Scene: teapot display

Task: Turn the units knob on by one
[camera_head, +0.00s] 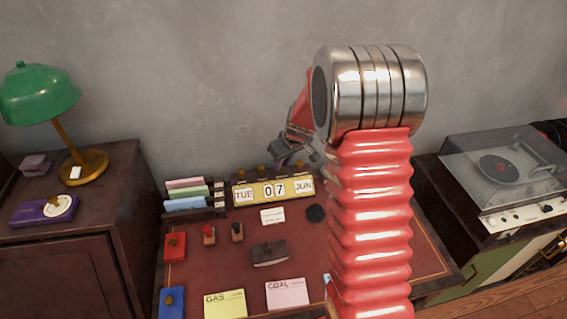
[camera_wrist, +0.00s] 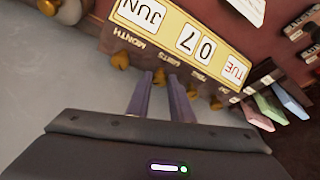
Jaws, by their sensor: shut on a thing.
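The yellow desk calendar (camera_head: 272,190) reads TUE, 07, JUN in the head view and stands at the back of the desk. It also shows upside down in the wrist view (camera_wrist: 178,30). Brass knobs line its top edge, with MONTH, UNITS, TENS and DAY printed by them. My gripper (camera_wrist: 162,77) is at the units knob (camera_wrist: 160,74), with one finger on each side of it, shut on it. The month knob (camera_wrist: 120,60) is just left of the fingers in the wrist view. In the head view my gripper (camera_head: 287,158) is small above the calendar.
A card rack (camera_head: 188,203) stands left of the calendar. Stamps, a dark block (camera_head: 269,253) and GAS (camera_head: 225,304) and COAL (camera_head: 288,293) papers lie on the desk (camera_head: 220,268). A green lamp (camera_head: 40,95) is far left, a record player (camera_head: 500,180) far right.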

